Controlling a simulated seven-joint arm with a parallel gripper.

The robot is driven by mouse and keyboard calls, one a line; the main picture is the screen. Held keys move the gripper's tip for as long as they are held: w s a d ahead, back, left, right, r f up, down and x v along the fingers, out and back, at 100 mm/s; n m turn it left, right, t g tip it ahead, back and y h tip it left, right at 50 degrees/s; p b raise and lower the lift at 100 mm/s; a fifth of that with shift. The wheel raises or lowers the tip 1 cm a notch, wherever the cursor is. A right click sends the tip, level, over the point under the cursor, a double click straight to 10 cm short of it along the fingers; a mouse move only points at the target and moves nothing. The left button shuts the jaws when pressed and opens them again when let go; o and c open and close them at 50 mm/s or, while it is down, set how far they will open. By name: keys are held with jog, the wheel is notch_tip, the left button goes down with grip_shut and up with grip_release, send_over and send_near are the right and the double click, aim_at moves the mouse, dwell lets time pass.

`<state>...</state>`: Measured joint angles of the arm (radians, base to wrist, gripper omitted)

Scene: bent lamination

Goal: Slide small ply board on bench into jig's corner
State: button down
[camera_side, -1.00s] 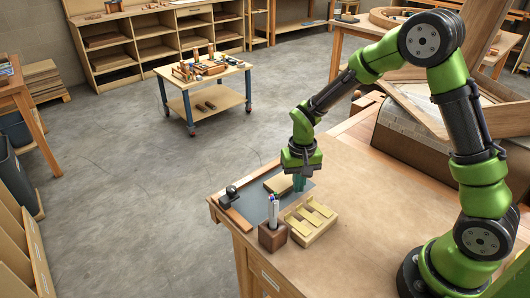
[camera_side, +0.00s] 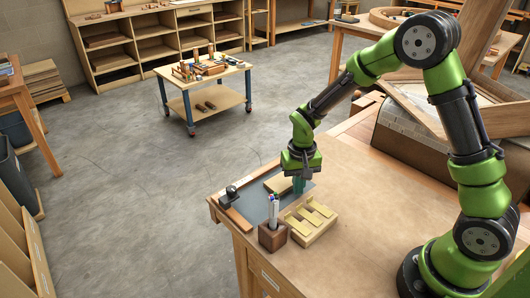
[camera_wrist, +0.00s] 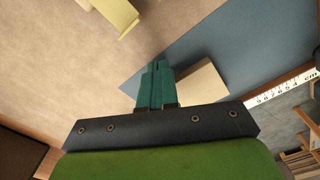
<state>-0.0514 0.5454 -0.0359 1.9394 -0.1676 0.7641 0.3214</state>
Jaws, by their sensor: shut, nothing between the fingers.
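The small ply board (camera_side: 277,184) lies flat on the grey sheet (camera_side: 252,204) at the bench's far left end. In the wrist view the board (camera_wrist: 203,88) is partly hidden behind my gripper. In the wrist view a wooden edge with a cm scale (camera_wrist: 283,91) lies to the right of the board. My gripper (camera_side: 299,184) points down, its green fingers (camera_wrist: 157,68) shut and empty, just right of the board. I cannot tell whether they touch it.
A dark wooden pen block (camera_side: 272,236) with pens and a pale slotted tray (camera_side: 310,221) stand in front of my gripper. The brown bench top (camera_side: 365,195) is clear to the right. The bench edge is close on the left.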

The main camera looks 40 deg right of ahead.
aim_at(287, 183)
jog(key=shift+f, duration=0.45)
jog(key=shift+r, duration=0.25)
dwell(0.5)
jog(key=shift+w, duration=2.1)
jog(key=shift+s, duration=0.1)
